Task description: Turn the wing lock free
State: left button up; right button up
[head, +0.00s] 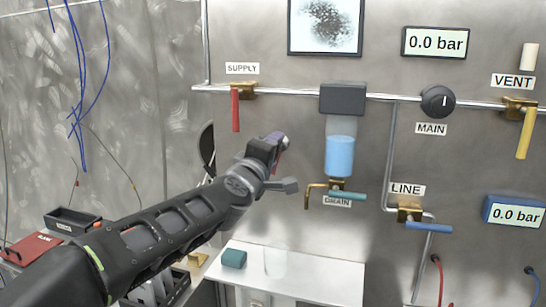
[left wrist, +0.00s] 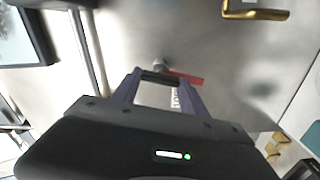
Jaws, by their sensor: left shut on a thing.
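In the left wrist view, a small red wing (left wrist: 188,78) with a silver hub (left wrist: 160,65) shows at my fingertips, against the steel wall; I take it for the wing lock. My left gripper (left wrist: 158,77) is shut on it, one finger on each side. A white label, partly hidden, shows between the fingers. In the head view, my left gripper (head: 281,142) reaches the wall between the SUPPLY valve and the blue-filled vessel and covers nearly all of the lock. How far the wing is turned cannot be told. My right gripper is not in view.
The red SUPPLY lever (head: 235,110) hangs left of my gripper. The vessel (head: 340,155) and teal DRAIN lever (head: 347,195) are close on the right. A white shelf (head: 310,278) with a teal block (head: 233,258) and clear cup (head: 275,262) lies below.

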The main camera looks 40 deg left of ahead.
pick_arm(q)
jog(key=shift+f+n+b, duration=0.1)
jog(key=shift+n+b, duration=0.2)
jog(key=shift+n, duration=1.1)
jog(key=o, duration=1.4)
jog(key=v, duration=0.7)
jog(key=shift+s+d+p, duration=0.1)
jog(key=shift+s+p, duration=0.2)
jog(key=shift+s, duration=0.05)
